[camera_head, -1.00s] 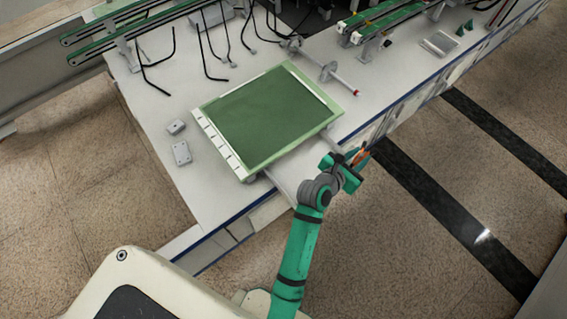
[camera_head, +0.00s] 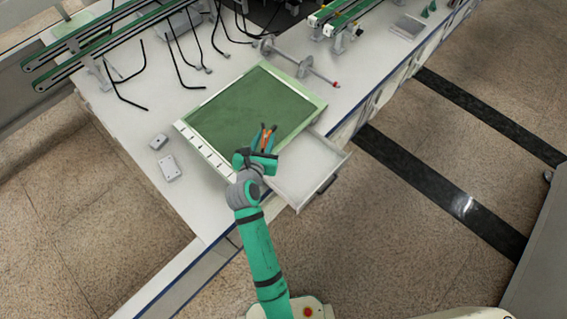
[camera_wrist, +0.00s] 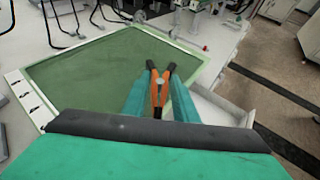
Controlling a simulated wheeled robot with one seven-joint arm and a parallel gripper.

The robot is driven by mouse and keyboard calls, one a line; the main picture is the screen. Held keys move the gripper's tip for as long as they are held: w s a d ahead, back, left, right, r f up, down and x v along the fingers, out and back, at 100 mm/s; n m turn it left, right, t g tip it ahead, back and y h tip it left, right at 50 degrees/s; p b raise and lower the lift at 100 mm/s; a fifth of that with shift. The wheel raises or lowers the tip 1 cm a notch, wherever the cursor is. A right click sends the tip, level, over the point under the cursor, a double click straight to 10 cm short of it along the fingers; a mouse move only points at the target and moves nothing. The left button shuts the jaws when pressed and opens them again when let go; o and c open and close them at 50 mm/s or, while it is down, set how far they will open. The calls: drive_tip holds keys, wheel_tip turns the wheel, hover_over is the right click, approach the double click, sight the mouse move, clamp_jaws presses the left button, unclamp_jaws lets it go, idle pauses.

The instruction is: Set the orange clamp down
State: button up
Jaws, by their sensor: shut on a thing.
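The orange clamp (camera_head: 264,143) has an orange body and black tips. My gripper (camera_head: 262,150) is shut on it. In the head view they are over the near right part of the green mat (camera_head: 235,105), close to its front edge. In the wrist view the clamp (camera_wrist: 160,92) sits between my two green fingers (camera_wrist: 160,98), its black tips pointing away over the mat. The fingers hide part of the clamp. I cannot tell how high it is above the mat.
An open drawer (camera_head: 330,163) sticks out from the table front, right of my gripper. A metal rod with discs (camera_head: 300,62) lies behind the mat. Two small grey blocks (camera_head: 169,167) lie left of it. Black bent rods (camera_head: 182,60) stand at the back left.

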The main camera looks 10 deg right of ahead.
drive_tip(key=d+m+h, duration=0.1)
drive_tip(key=d, duration=0.3)
drive_tip(key=d+f+m+g+h, duration=0.1)
drive_tip(key=d, duration=0.4)
drive_tip(key=d+f+m+h, duration=0.1)
drive_tip(key=d, duration=0.3)
drive_tip(key=shift+w+d+f, duration=0.25)
drive_tip(key=shift+w, duration=0.15)
drive_tip(key=s+d+f+m+g+h, duration=0.2)
drive_tip(key=d, duration=0.7)
drive_tip(key=s+d+f+m+g+h, duration=0.1)
drive_tip(key=s+d+m, duration=0.1)
drive_tip(key=d, duration=0.6)
hover_over(310, 168)
drive_tip(key=d, duration=0.1)
drive_tip(key=shift+g, duration=0.3)
wheel_tip(310, 168, down, 9)
drive_tip(key=shift+s+d+r, duration=0.1)
drive_tip(key=shift+d+r, duration=0.05)
drive_tip(key=shift+a+f, duration=0.35)
drive_tip(key=shift+f, duration=0.1)
drive_tip(key=shift+a+f+h, duration=0.15)
drive_tip(key=shift+f, duration=0.8)
drive_tip(key=shift+a+f+h, duration=0.1)
drive_tip(key=shift+f+h, duration=0.05)
drive_tip(key=shift+f, duration=0.75)
drive_tip(key=o, duration=1.1)
